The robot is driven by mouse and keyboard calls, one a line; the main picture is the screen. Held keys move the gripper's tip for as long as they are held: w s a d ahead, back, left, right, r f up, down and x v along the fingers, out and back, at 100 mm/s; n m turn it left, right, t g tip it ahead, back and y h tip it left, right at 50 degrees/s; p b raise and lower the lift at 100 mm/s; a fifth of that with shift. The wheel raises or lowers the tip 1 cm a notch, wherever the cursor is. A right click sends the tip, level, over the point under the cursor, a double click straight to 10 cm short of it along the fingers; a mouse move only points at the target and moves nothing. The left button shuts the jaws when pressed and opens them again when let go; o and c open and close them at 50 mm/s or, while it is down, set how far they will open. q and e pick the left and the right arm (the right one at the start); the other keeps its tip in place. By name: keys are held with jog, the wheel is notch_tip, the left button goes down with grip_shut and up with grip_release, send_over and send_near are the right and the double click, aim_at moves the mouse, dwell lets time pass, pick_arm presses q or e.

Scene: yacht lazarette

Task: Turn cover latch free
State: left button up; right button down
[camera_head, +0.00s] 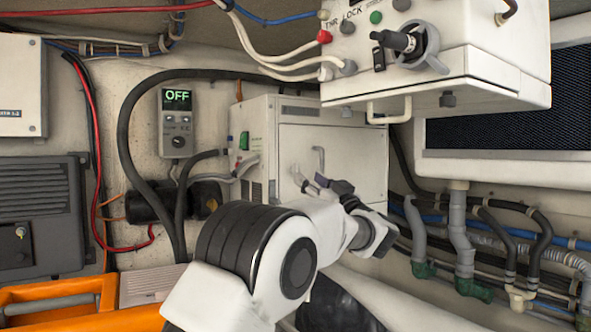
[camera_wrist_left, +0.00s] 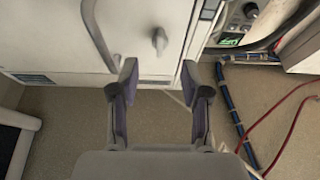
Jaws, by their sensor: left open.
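The white box (camera_head: 335,135) in the middle of the head view has a flat front cover (camera_wrist_left: 135,35) with a small grey latch (camera_wrist_left: 160,40). The latch shows in the head view as a small pale lever (camera_head: 297,174), just left of the fingers. A bar handle (camera_head: 319,158) sits beside it, also in the left wrist view (camera_wrist_left: 98,35). My left gripper (camera_wrist_left: 158,74) is open and empty in front of the cover. The latch lies ahead, between the lines of its two fingers; no contact shows. My right gripper is not in view.
A white control box (camera_head: 450,75) with a knob and lower bar handle overhangs at upper right. A display unit (camera_head: 177,120) reading OFF and black hoses (camera_head: 125,140) are at left. Pipes (camera_head: 462,235) run at right. An orange case (camera_head: 60,300) is at lower left.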

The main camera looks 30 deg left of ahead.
aim_at(298, 171)
pick_arm(q)
jog(key=x, duration=0.3)
jog(key=f+p+x, duration=0.1)
jog(key=x, duration=0.2)
jog(key=shift+w+a+f, duration=0.15)
jog(key=shift+w+a, duration=0.1)
jog(key=shift+a, duration=0.1)
jog(key=shift+s+d+r, duration=0.2)
jog(key=shift+d+r, duration=0.05)
jog(key=shift+d, duration=0.35)
jog(key=shift+c, duration=1.3)
grip_shut()
